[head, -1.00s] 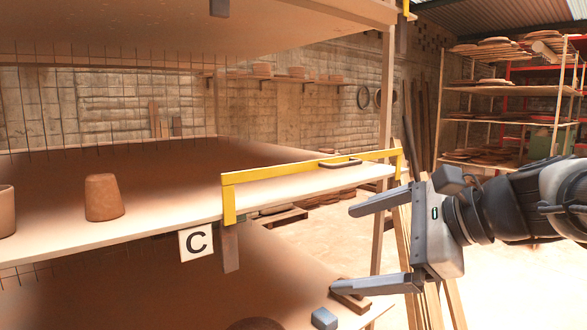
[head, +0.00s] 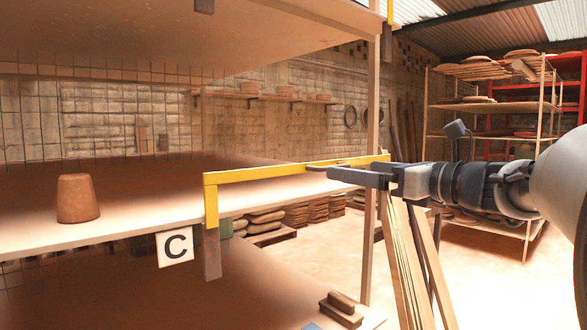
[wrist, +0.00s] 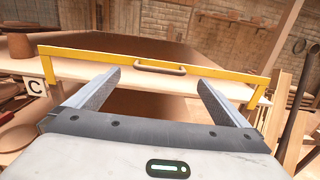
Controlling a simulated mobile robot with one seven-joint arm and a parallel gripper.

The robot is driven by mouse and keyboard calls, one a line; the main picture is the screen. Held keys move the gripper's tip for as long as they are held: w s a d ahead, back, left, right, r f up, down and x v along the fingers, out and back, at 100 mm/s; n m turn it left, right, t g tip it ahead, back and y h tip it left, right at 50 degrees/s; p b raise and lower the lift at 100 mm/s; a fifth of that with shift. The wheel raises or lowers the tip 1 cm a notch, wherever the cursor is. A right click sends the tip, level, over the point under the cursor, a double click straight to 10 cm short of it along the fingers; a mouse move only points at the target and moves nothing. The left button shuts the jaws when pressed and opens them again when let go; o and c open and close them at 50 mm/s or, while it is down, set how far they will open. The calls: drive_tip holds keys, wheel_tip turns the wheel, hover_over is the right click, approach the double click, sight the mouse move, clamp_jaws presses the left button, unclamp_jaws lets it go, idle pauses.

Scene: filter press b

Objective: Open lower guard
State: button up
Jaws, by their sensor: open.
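The lower guard (head: 260,174) is a yellow bar with short downturned ends along the front edge of the middle shelf. In the wrist view the whole guard (wrist: 90,54) shows, with a dark handle (wrist: 160,67) at its middle. In the head view the handle (head: 325,166) is partly hidden by my gripper (head: 330,173). My gripper is open and empty. In the wrist view its fingers (wrist: 158,82) point toward the guard, one to each side of the handle, which shows beyond the fingertips. I cannot tell whether they touch.
A brown clay pot (head: 77,198) stands on the middle shelf (head: 125,228) at left. A white sign marked C (head: 175,247) hangs below the shelf edge. A post (head: 371,120) and leaning planks (head: 405,260) stand near my arm. Open floor (head: 480,285) lies at right.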

drive_tip(key=x, duration=0.7)
drive_tip(key=shift+w+a, duration=0.25)
drive_tip(key=shift+w, duration=0.05)
drive_tip(key=c, duration=1.4)
drive_tip(key=shift+o, duration=0.2)
wheel_tip(320, 180, down, 8)
drive_tip(key=b, duration=0.5)
drive_tip(key=shift+r, duration=0.2)
drive_tip(key=o, duration=1.4)
drive_tip(key=shift+c, duration=0.2)
drive_tip(key=p+v, duration=0.1)
drive_tip(key=v, duration=1.6)
drive_tip(key=shift+s+d, duration=0.15)
drive_tip(key=shift+s, duration=0.05)
